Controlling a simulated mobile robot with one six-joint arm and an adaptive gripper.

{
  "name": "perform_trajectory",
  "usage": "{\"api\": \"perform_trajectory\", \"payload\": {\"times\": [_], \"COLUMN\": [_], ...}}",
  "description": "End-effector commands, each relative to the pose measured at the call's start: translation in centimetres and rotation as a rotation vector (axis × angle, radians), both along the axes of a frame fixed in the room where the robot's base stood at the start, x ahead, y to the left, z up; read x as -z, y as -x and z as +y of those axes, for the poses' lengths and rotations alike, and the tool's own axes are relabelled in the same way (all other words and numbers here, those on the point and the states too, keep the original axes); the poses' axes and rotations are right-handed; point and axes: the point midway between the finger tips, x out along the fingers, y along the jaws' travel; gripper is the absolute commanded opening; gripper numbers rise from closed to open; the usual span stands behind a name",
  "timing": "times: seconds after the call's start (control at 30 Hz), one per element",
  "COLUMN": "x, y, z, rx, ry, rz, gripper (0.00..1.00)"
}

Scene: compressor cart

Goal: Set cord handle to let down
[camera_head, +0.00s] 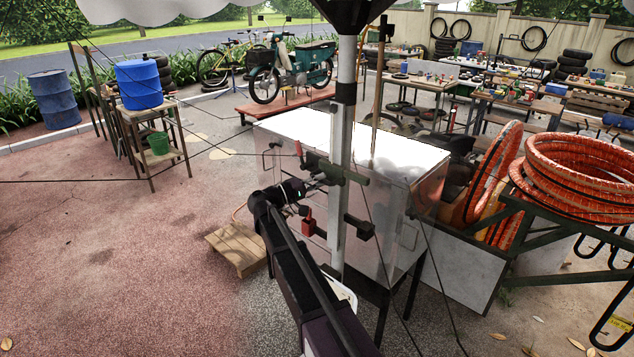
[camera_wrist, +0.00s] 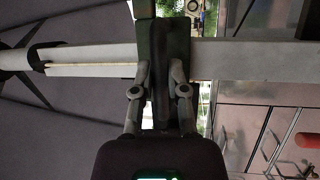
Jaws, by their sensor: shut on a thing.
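A dark green fitting (camera_head: 350,176) sits on the pale upright pole (camera_head: 338,215) in the head view. In the wrist view the fitting (camera_wrist: 178,42) crosses the pole (camera_wrist: 95,55). A dark bar, which I take for the cord handle (camera_wrist: 160,85), extends from the fitting between my fingers. My gripper (camera_head: 322,182) is at the left side of the pole. In the wrist view my gripper (camera_wrist: 160,88) has a finger on each side of the bar and is shut on it. The handle's exact angle is hard to tell, and its far end is hidden.
A grey metal cabinet (camera_head: 285,195) stands behind the pole. Thin dark lines stretch across the yard. A wooden pallet (camera_head: 237,249) lies at left; orange hose coils (camera_head: 570,175) are at right.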

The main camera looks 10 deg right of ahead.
Motion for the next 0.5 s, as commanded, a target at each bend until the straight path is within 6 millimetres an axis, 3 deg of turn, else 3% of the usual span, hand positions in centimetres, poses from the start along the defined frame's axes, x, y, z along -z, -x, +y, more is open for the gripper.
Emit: {"api": "perform_trajectory", "payload": {"times": [0.03,0.5], "x": [-1.6,-8.2], "y": [0.0,0.0], "z": [-0.3,-0.2], "rx": [0.003,0.003], "ry": [0.001,0.001], "rz": [0.0,0.0], "gripper": [0.0,0.0]}}
